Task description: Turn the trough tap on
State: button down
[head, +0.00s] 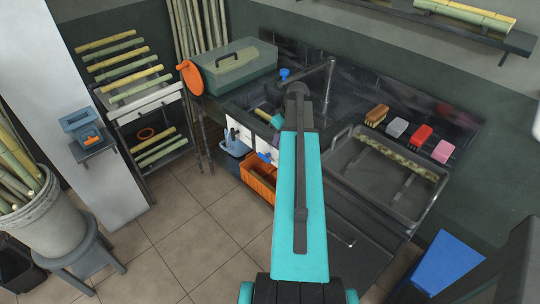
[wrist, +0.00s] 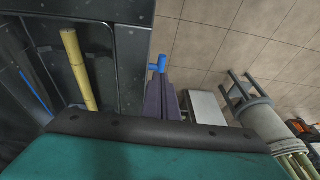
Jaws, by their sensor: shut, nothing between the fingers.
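The trough tap appears as a small blue handle (wrist: 157,64) on the outside of the dark trough wall (wrist: 130,60) in the wrist view. A blue part that looks like the same tap (head: 265,157) shows at the front of the sink unit in the head view, partly behind my arm.
A yellow cane (wrist: 78,68) lies in the trough. A blue jug (head: 235,144) and an orange crate (head: 258,180) stand below the tap. A tall dark faucet (head: 329,80) rises behind my arm; a grey tray (head: 358,178) lies right.

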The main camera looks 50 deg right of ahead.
aim_at(268, 159)
jog(key=shift+f, duration=0.1)
jog(key=shift+p+x, duration=1.35)
jog(key=shift+x, duration=3.6)
jog(key=shift+a, duration=0.15)
